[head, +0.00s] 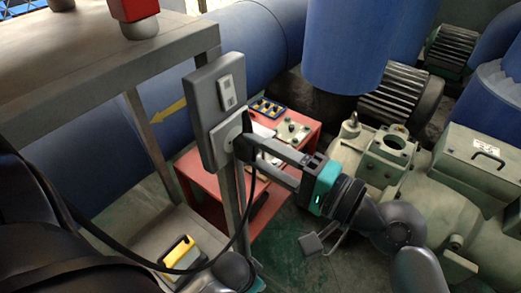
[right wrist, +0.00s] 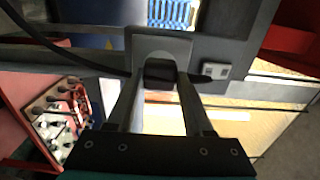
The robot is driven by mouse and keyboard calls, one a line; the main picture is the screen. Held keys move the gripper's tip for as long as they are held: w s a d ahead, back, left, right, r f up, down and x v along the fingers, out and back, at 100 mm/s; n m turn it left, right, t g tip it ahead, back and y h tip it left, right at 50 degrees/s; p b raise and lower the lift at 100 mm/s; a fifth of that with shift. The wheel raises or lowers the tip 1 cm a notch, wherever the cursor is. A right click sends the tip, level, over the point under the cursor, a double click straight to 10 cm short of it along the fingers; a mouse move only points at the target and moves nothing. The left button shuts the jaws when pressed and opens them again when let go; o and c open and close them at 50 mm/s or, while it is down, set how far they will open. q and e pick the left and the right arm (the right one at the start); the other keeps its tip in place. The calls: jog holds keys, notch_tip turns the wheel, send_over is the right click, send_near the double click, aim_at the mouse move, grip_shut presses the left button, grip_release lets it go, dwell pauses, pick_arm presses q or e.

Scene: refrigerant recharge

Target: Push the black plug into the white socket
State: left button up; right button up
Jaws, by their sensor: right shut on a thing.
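The white socket (head: 226,133) is a square plate on the front of a grey upright panel (head: 199,122). My right gripper (head: 249,148) is shut on the black plug (head: 242,149), right at the socket. In the right wrist view the plug (right wrist: 160,73) sits between the two fingertips, in front of the socket plate (right wrist: 160,43). I cannot tell whether its pins are in the socket. A black cable (head: 247,198) hangs from the plug and loops to the lower left. Part of my left wrist shows at the bottom edge; its fingers are out of the picture.
A white switch (head: 226,92) sits above the socket on the panel. A red cart (head: 305,140) with small parts stands behind. A grey metal table (head: 100,55) is at the upper left. Pale green machinery (head: 455,185) fills the right. A yellow-topped box (head: 178,252) lies low left.

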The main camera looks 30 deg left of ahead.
pick_arm(q)
jog(key=shift+r, duration=0.15)
pick_arm(e)
jog(key=shift+a, duration=0.5)
jog(key=o, duration=1.4)
jog(key=shift+c, duration=0.2)
pick_arm(q)
jog(key=shift+g, duration=0.3)
jog(key=f, duration=0.1)
jog(key=s+f, duration=0.1)
jog(key=f, duration=0.2)
jog(key=shift+s+a+f+p, duration=0.15)
jog(key=shift+s+f+p, duration=0.1)
jog(key=shift+s+p, duration=0.15)
pick_arm(e)
jog(key=s+d, duration=0.1)
jog(key=d, duration=1.4)
